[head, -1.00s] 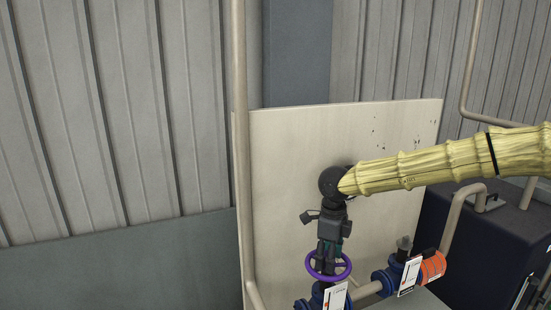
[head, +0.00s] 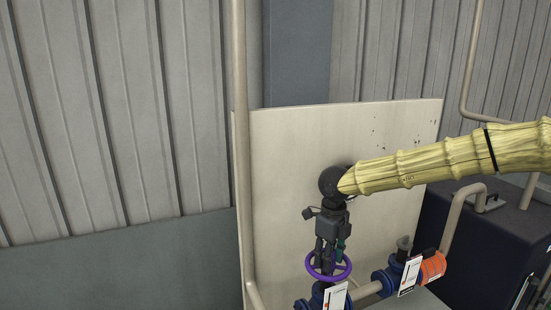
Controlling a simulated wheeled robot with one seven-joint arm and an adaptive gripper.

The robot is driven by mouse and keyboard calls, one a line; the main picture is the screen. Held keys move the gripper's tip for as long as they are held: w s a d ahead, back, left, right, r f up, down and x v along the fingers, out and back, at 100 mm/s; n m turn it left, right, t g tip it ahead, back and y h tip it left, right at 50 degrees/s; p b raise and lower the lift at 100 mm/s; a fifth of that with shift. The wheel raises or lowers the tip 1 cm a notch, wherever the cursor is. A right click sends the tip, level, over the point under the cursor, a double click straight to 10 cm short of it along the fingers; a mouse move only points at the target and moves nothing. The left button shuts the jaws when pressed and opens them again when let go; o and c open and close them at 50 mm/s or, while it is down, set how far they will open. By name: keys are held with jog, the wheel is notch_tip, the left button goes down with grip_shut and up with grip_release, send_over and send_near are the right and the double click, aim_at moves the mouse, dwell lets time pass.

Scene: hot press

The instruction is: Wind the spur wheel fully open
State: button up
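The spur wheel is a purple handwheel (head: 344,274) on a blue valve (head: 304,305) at the lower middle of the head view. A white tag (head: 335,297) with a red mark hangs in front of the valve. My gripper (head: 328,265) points straight down from above, with its dark fingers at the wheel's hub, inside the rim. The fingers and the hub overlap in dark tones, so I cannot tell whether the fingers are closed on it. The wheel's rim shows on both sides of the fingers.
A pale panel (head: 285,170) stands behind. A vertical beige pipe (head: 240,130) runs at left. A dark cabinet (head: 470,245) stands at right.

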jog(key=shift+c, duration=0.4)
jog(key=n, duration=0.3)
jog(key=shift+c, duration=0.2)
jog(key=n, duration=0.9)
jog(key=shift+n, duration=0.4)
jog(key=n, duration=0.3)
jog(key=shift+n, duration=0.3)
jog(key=n, duration=0.3)
jog(key=shift+r+n, duration=0.1)
jog(key=shift+n, duration=0.2)
